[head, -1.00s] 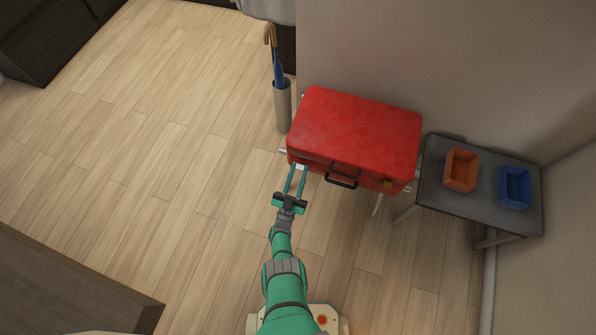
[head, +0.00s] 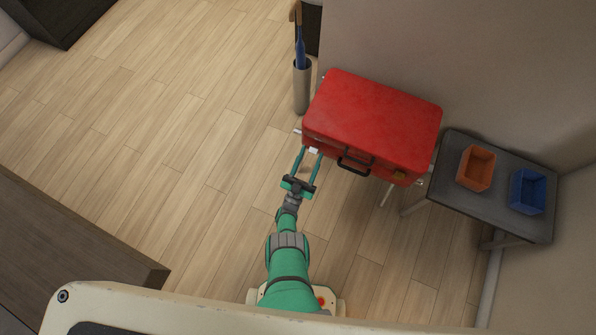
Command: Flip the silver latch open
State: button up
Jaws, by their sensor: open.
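A red suitcase (head: 374,117) lies closed on a stand, with a black handle (head: 354,162) on its front side. A small silver latch (head: 313,150) shows at the left of its front. A brass-coloured latch (head: 398,176) is at the right of the front. My gripper (head: 311,158) is open, its two teal fingers reaching to the front left of the suitcase, around or just before the silver latch. Whether the fingers touch the latch I cannot tell from this height.
A dark side table (head: 508,194) stands to the right with an orange tray (head: 476,168) and a blue tray (head: 527,190). An umbrella holder (head: 302,88) stands behind left of the suitcase. A dark counter (head: 75,240) is at lower left. The wooden floor between is clear.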

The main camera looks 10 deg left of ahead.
jog(key=s+a, duration=0.3)
jog(key=s, duration=0.8)
jog(key=shift+s+a, duration=0.2)
jog(key=shift+a, duration=0.15)
dwell(0.3)
jog(key=s+d+r+n+g+y, duration=0.1)
jog(key=s+d+r+n+y, duration=0.1)
jog(key=s+r+y, duration=0.3)
jog(key=s+d+r+n+g+y, duration=0.1)
jog(key=s+d+r+g+y, duration=0.15)
jog(key=s, duration=0.55)
jog(key=s+r+g, duration=0.2)
jog(key=s+r, duration=0.3)
jog(key=r, duration=0.4)
jog(key=s+r+g, duration=0.2)
jog(key=s+r, duration=0.2)
jog(key=r, duration=0.5)
jog(key=shift+s+r+n, duration=0.15)
jog(key=shift+s+n, duration=0.15)
jog(key=shift+s, duration=0.05)
jog(key=shift+w+d, duration=0.1)
